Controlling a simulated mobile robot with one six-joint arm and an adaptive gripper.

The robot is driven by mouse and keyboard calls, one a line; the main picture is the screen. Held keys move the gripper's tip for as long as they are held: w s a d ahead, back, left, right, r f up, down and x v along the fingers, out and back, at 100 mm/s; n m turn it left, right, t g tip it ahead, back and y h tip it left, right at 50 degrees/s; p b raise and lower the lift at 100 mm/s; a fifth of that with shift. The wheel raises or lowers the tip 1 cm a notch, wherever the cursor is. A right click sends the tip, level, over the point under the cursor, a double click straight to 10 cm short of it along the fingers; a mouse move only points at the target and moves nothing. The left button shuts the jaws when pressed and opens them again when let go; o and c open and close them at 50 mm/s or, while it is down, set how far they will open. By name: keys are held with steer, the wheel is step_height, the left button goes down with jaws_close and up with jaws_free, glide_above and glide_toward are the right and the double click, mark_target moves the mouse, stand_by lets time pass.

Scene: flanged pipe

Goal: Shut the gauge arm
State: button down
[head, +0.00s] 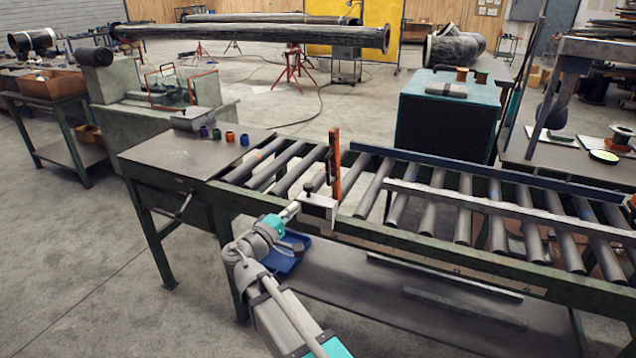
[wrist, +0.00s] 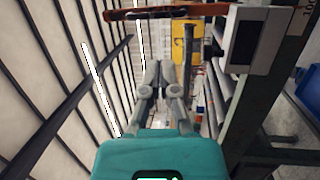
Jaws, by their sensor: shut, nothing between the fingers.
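The gauge arm (head: 335,165) is an orange-brown bar at the near rail of the roller conveyor. It runs up the picture from beside a pale grey block with a dark knob (head: 318,203). I cannot tell whether it stands up or reaches across the rollers. In the wrist view the gauge arm (wrist: 165,12) spans the top, with the grey block (wrist: 256,38) at its right end. My gripper (head: 292,210) is just left of the block in the head view. In the wrist view my gripper (wrist: 160,72) has its fingers together, empty, pointing toward the bar and apparently apart from it.
The roller conveyor (head: 470,215) runs right, with a raised blue rail (head: 480,170) behind. A blue bin (head: 285,262) sits below, behind my arm.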

steer(key=shift+a+r, duration=0.1)
steer(key=shift+a, duration=0.15)
steer(key=p, duration=0.2)
glide_toward(333, 173)
steer(key=r, duration=0.1)
steer(key=w+d+r, duration=0.2)
steer(key=shift+d+r, duration=0.15)
steer(key=shift+r, duration=0.1)
stand_by(0.4)
